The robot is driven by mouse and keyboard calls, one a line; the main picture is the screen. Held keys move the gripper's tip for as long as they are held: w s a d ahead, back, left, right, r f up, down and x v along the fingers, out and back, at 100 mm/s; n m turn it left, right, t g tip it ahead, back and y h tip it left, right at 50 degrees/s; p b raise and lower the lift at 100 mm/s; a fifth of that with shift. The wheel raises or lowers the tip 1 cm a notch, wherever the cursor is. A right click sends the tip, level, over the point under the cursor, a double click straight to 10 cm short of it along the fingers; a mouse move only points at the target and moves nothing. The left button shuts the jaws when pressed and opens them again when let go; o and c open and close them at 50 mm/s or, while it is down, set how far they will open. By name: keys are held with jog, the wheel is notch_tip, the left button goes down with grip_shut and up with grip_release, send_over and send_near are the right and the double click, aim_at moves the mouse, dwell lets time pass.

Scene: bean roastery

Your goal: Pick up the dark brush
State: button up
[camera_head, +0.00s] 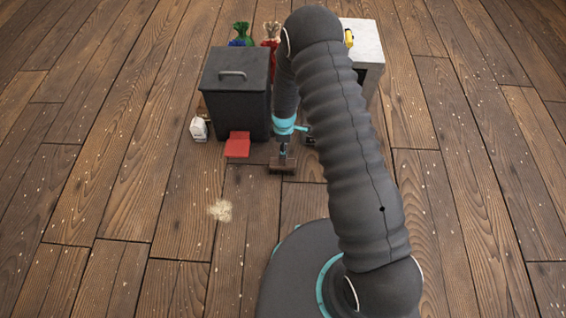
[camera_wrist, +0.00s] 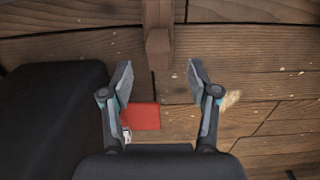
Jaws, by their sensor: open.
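The dark brush (camera_head: 283,165) is a brown, blocky piece by the floor below the end of my arm in the head view. In the wrist view the brush (camera_wrist: 159,45) shows as an upright brown bar with a wider end, at the top centre. My gripper (camera_wrist: 159,76) is open, with its two fingers spread to either side of the line of the brush. The wider end of the brush lies just beyond and between the fingertips. Nothing is held. My arm hides part of the area around the brush in the head view.
A dark lidded bin (camera_head: 236,95) stands close left of my gripper. A red flat piece (camera_head: 237,144) and a small white bag (camera_head: 198,129) lie near it. A pale heap (camera_head: 220,210) is on the floor. A white-topped cabinet (camera_head: 366,45) stands behind. Floor at left is clear.

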aim_at(283, 162)
jog(key=shift+w+a+f, duration=0.1)
jog(key=shift+f, duration=1.7)
jog(key=shift+a+f, duration=0.1)
jog(key=shift+f, duration=1.7)
grip_shut()
